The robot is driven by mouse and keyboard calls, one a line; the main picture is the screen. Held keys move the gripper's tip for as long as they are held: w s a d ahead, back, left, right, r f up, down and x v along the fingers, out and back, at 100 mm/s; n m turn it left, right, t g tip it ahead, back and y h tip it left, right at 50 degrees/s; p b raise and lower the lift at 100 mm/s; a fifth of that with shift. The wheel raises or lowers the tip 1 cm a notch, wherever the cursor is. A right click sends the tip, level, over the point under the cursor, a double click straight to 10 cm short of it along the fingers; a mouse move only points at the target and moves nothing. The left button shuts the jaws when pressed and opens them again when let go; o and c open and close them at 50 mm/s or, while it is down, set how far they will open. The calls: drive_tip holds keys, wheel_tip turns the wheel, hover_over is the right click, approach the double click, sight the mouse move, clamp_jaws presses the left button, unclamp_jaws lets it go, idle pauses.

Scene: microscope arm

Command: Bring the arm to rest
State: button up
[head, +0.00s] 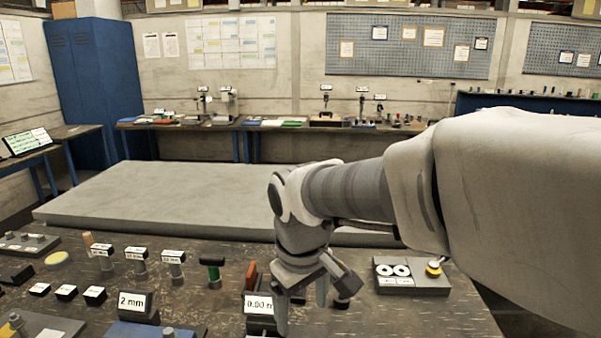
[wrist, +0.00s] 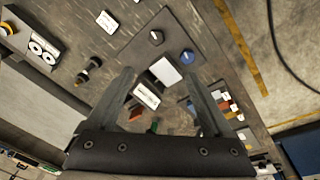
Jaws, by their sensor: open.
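My arm reaches in from the right in the head view, its wrist bent down over the dark workbench (head: 400,316). My gripper (head: 303,300) points downward above the front middle of the bench. Its two fingers are spread apart. In the wrist view the gripper (wrist: 160,78) is open, with nothing visibly held between the fingers. A grey plate (wrist: 172,22) with a dark knob (wrist: 157,38) and a blue-topped knob (wrist: 188,57) shows beyond the fingertips. A white-labelled block (wrist: 147,95) shows between the fingers. The exact height above the bench is hard to tell.
A "0.00" display (head: 259,304) stands close left of the gripper, with a "2 mm" sign (head: 135,304) further left. A green-topped post (head: 213,270) and several labelled posts stand behind. A tray with two white rings (head: 412,280) lies right. A bare grey slab (head: 160,190) lies beyond.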

drive_tip(key=s+d+r+m+t+p, duration=0.1)
drive_tip(key=s+d+r+m+t, duration=0.2)
drive_tip(key=s+d, duration=0.8)
wheel_tip(320, 180, up, 2)
drive_tip(key=d+m, duration=0.3)
drive_tip(key=m, duration=0.1)
drive_tip(key=shift+s+m+t+p, duration=0.3)
drive_tip(key=shift+s+m+p, duration=0.05)
drive_tip(key=shift+m, duration=0.05)
drive_tip(key=shift+a, duration=0.15)
idle(1.7)
